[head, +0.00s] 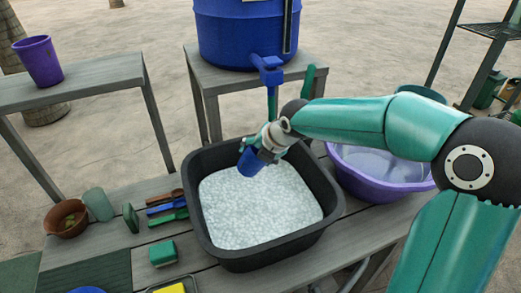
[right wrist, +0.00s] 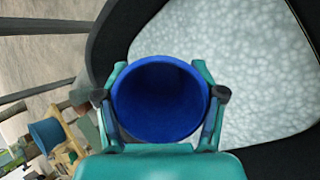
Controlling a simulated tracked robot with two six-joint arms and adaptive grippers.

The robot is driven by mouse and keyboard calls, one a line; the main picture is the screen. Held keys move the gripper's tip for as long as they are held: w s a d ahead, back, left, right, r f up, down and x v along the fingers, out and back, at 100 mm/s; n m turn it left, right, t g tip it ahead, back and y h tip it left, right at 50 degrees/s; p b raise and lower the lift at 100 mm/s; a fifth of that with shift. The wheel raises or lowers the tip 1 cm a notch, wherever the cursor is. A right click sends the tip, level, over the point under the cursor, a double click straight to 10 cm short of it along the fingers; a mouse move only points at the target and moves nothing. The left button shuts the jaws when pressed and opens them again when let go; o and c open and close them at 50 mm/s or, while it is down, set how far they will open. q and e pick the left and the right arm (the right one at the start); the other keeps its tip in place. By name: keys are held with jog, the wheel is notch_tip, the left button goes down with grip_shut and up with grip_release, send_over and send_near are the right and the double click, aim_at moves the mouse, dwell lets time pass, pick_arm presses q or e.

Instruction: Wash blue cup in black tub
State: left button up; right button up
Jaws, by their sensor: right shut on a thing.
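My right gripper (head: 262,150) is shut on the blue cup (head: 250,163) and holds it above the left back part of the black tub (head: 270,258). The tub stands on the wooden table and is full of white suds (head: 258,208). In the right wrist view the blue cup (right wrist: 160,100) sits between the two fingers of my right gripper (right wrist: 160,97), and I look into its open mouth, which appears empty. Whether the cup touches the suds is hard to tell. My left gripper is not in view.
A purple basin (head: 380,180) with water stands right of the tub. Left of the tub lie brushes (head: 167,202), a green sponge (head: 162,252) and a brown bowl (head: 66,218). A blue barrel (head: 240,35) with a tap stands behind. A purple cup (head: 38,61) is on the left bench.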

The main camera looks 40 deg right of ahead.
notch_tip(320, 180, down, 14)
jog(key=b, duration=1.1)
jog(key=shift+r, duration=0.1)
jog(key=shift+f, duration=0.2)
jog(key=shift+f+b, duration=0.35)
jog(key=shift+f, duration=0.05)
jog(key=shift+r, duration=0.2)
